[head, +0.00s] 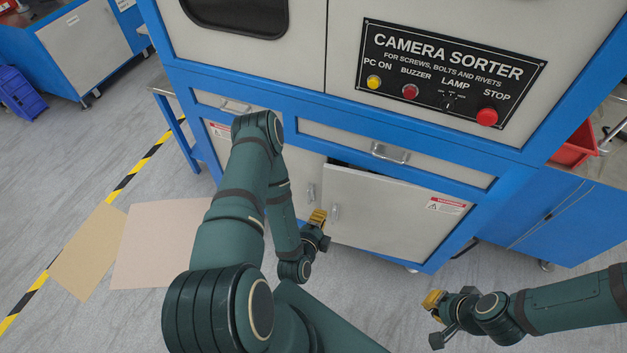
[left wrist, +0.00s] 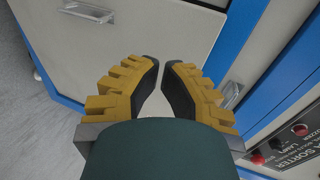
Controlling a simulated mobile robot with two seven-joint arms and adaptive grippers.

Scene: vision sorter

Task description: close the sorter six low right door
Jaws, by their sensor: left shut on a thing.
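The sorter's low right door (head: 385,210) is a pale grey panel standing slightly ajar, with a dark gap along its top edge. Its white handle (head: 335,213) is near the door's left edge. My left gripper (head: 318,216) is just left of that handle, by the door's free edge. In the left wrist view, its yellow fingers (left wrist: 162,65) are drawn close together at the tips over a grey panel. What they grip cannot be made out. My right gripper (head: 435,299) is low in front of the sorter, away from the door, and its jaws are too small to judge.
The blue-framed sorter (head: 340,107) has drawers above the doors and a black button panel (head: 450,75). A red bin (head: 575,148) is at the right. Cardboard sheets (head: 160,240) lie on the floor at left. The grey floor (head: 380,310) ahead of the door is clear.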

